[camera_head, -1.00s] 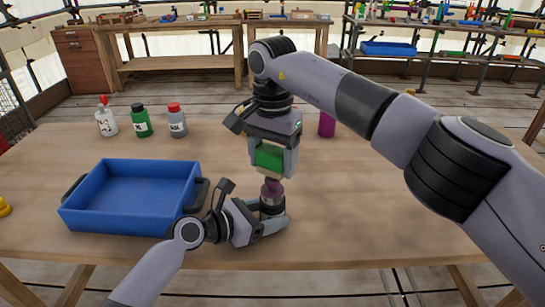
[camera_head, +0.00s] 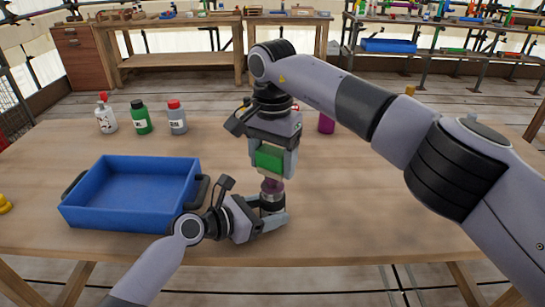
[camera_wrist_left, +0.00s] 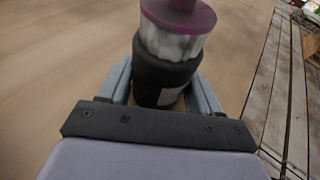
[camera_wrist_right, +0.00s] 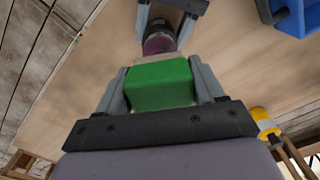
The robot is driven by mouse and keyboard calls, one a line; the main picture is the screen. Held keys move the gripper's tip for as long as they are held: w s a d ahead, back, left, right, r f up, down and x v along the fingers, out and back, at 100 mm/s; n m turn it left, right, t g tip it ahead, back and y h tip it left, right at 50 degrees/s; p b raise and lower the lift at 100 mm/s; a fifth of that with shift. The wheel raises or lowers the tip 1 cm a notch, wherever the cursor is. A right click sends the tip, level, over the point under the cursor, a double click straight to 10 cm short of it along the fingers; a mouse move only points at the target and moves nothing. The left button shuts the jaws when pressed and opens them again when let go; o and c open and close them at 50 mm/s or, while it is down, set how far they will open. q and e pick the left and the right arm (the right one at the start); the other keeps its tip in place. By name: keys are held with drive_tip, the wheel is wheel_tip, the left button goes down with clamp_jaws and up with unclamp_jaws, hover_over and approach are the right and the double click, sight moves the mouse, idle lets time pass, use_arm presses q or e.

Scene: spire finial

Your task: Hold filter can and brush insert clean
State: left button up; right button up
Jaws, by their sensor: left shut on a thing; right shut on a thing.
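The dark filter can (camera_wrist_left: 165,78) stands upright in my left gripper (camera_wrist_left: 165,92), which is shut around it. In the head view the can (camera_head: 272,201) is just above or on the table; I cannot tell which. A white pleated insert (camera_wrist_left: 172,45) with a purple top (camera_wrist_left: 180,14) sits in the can's mouth. My right gripper (camera_wrist_right: 160,88) is shut on a green block-shaped brush (camera_wrist_right: 160,82), also visible in the head view (camera_head: 269,158). The brush is directly above the purple top (camera_head: 272,185). Whether they touch is unclear.
A blue tray (camera_head: 125,218) lies to the left of my left gripper. White (camera_head: 105,118), green (camera_head: 141,120) and grey (camera_head: 177,121) bottles stand behind it. A purple cylinder (camera_head: 326,123) stands behind my right arm. The table's right side is mostly clear.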

drive_tip(key=shift+w, duration=0.55)
drive_tip(key=shift+s+f, duration=0.1)
drive_tip(key=shift+s, duration=1)
drive_tip(key=shift+w, duration=1.1)
drive_tip(key=shift+s, duration=1.1)
drive_tip(key=shift+w, duration=1.1)
drive_tip(key=shift+s, duration=0.15)
drive_tip(key=shift+s, duration=0.45)
